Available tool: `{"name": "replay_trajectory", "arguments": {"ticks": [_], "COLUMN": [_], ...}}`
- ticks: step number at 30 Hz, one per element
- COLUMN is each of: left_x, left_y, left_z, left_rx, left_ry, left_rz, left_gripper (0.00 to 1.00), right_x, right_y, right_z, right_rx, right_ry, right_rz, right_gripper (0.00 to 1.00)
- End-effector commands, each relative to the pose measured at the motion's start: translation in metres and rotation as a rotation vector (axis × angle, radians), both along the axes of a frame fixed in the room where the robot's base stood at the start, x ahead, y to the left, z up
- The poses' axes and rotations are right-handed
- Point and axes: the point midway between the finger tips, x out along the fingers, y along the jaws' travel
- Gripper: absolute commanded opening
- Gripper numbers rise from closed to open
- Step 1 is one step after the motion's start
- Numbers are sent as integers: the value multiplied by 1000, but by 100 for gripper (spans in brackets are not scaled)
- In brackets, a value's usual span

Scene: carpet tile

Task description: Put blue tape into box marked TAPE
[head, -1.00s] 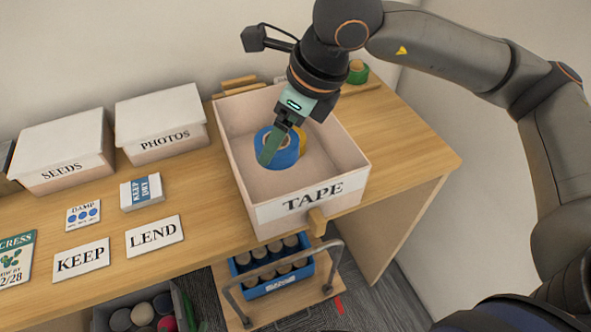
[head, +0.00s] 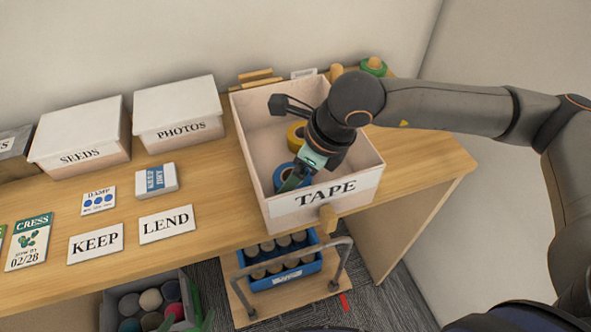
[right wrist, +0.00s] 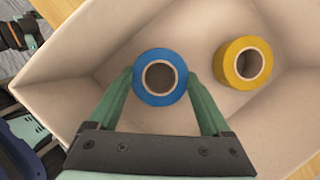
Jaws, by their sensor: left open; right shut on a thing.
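The open box marked TAPE (head: 325,194) stands on the desk at the right. The blue tape (right wrist: 146,91) is inside it, between the two green fingers of my right gripper (right wrist: 160,78), which is shut on it. In the head view the blue tape (head: 281,176) is partly hidden by that gripper, near the box's front wall. I cannot tell whether it touches the floor of the box. A yellow tape roll (right wrist: 243,63) lies in the box beside it, apart. My left gripper (head: 190,322) shows only its green fingers at the bottom edge, open and empty.
Lidded boxes SEEDS (head: 82,140) and PHOTOS (head: 178,112) stand left of the TAPE box. Cards KEEP (head: 96,243) and LEND (head: 167,223) lie in front. Below are a blue crate (head: 285,280) of cylinders and a grey bin (head: 110,318) of balls.

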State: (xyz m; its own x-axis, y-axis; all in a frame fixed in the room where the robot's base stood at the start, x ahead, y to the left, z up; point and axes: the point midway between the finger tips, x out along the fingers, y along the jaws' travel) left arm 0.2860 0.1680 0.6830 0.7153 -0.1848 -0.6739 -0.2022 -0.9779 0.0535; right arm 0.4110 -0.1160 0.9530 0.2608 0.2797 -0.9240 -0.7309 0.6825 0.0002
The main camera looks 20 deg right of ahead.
Motion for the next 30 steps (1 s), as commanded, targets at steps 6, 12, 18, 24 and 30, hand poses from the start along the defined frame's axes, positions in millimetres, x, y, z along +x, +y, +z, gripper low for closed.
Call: {"name": "replay_trajectory", "arguments": {"ticks": [6,12,18,24,30], "left_x": [-1,0,0,2,2], "left_y": [-1,-1,-2,-1,-1], "left_z": [-6,-5,-2,2,1], "left_rx": [0,-1,-1,-2,-1], "left_ry": [7,6,4,-8,-6], "left_rz": [-2,-3,-4,-2,-1], "left_gripper": [100,100,100,100,100], "right_x": [0,0,0,-4,-16], "right_y": [0,0,0,-5,-18], "right_z": [-3,-2,-1,18,60], "right_rx": [1,1,0,2,0], "right_ry": [-1,1,0,-4,-6], "right_rz": [0,0,0,-1,0], "right_gripper": [87,100,100,100,100]}}
